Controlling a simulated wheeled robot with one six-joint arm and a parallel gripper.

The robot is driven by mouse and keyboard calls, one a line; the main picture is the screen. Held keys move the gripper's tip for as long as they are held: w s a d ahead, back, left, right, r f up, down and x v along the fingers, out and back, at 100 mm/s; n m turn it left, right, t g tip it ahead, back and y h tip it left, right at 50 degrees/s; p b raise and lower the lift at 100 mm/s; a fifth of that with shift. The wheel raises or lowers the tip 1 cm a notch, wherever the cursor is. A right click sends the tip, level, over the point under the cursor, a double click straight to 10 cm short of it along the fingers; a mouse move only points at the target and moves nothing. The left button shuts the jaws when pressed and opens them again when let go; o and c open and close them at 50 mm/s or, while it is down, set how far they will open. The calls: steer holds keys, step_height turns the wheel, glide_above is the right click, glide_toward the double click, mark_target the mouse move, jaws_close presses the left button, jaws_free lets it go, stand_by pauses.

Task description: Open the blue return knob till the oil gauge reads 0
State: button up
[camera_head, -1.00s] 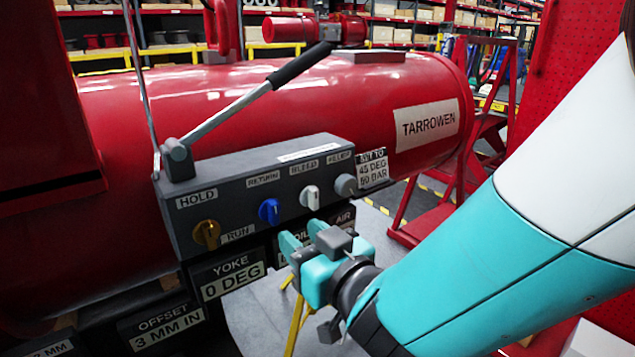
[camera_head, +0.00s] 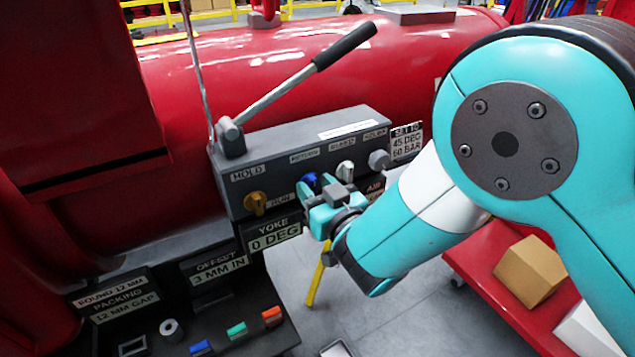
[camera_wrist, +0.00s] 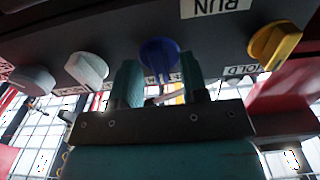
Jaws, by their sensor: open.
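The blue return knob (camera_head: 311,179) sits on the front of the dark grey control box (camera_head: 237,203), between the yellow knob and the white knob. My gripper (camera_head: 318,190) is in front of it, with teal fingers pointing at the box. In the wrist view the blue knob (camera_wrist: 159,55) shows between and just beyond the two fingertips (camera_wrist: 158,80). The fingers are apart; I cannot tell whether either touches the knob. The oil gauge display is hidden behind my gripper in the head view, so its reading cannot be seen.
The yellow hold/run knob (camera_head: 256,203) is to the left; the white bleed knob (camera_head: 345,171) and grey relief knob (camera_head: 379,159) are to the right. A lever with a black handle (camera_head: 345,46) rises above the box. The yoke display (camera_head: 274,234) reads 0 DEG.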

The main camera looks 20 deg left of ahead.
jaws_close()
